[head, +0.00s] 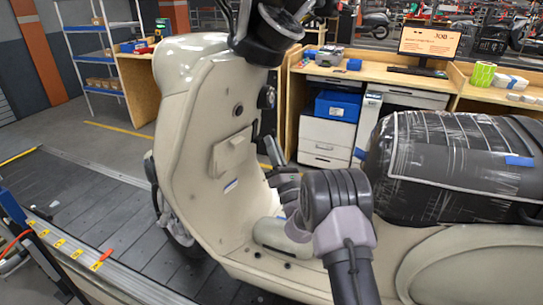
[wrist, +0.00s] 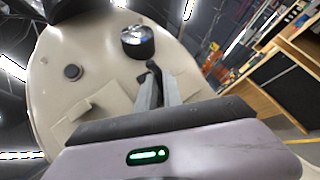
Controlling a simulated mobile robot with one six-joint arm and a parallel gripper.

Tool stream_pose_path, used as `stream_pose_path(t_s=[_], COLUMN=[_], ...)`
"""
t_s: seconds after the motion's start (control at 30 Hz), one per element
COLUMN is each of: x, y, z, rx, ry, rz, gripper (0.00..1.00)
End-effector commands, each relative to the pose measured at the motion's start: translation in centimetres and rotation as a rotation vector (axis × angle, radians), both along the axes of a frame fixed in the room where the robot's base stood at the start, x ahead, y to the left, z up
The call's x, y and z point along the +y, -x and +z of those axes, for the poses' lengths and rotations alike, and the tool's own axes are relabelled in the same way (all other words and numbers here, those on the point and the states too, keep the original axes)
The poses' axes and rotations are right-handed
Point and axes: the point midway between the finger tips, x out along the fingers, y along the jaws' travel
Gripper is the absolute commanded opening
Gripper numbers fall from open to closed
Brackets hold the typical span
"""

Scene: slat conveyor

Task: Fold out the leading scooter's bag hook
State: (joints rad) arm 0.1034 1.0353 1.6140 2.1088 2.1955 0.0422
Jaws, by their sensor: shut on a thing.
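The cream scooter (head: 205,150) stands upright on the slat conveyor, its inner leg shield facing me. In the wrist view, the small black bag hook (wrist: 152,70) sticks out from the leg shield (wrist: 100,85), below the shiny ignition lock (wrist: 138,42). My gripper (wrist: 159,88) has its two grey fingers closed around the hook, one on each side. In the head view my gripper (head: 276,160) is close to the right edge of the leg shield, below the lock (head: 267,97). My wrist and gripper partly cover the hook there, so its exact angle is unclear.
The scooter's wrapped black seat (head: 455,165) is to the right of my arm. The handlebar (head: 265,30) is above it. A workbench (head: 330,75) with a monitor (head: 430,42) stands behind.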

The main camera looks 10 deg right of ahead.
Motion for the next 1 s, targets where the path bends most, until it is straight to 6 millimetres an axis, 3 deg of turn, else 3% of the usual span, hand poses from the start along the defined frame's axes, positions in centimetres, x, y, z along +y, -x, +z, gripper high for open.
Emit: stream_pose_path(t_s=[0.43,1.0], x=[-0.02,-0.07], y=[-0.04,-0.07], z=[-1.17,-1.23], rx=[-0.152,-0.189], ry=[-0.224,-0.280], rz=[-0.002,-0.003], gripper=[0.00,0.00])
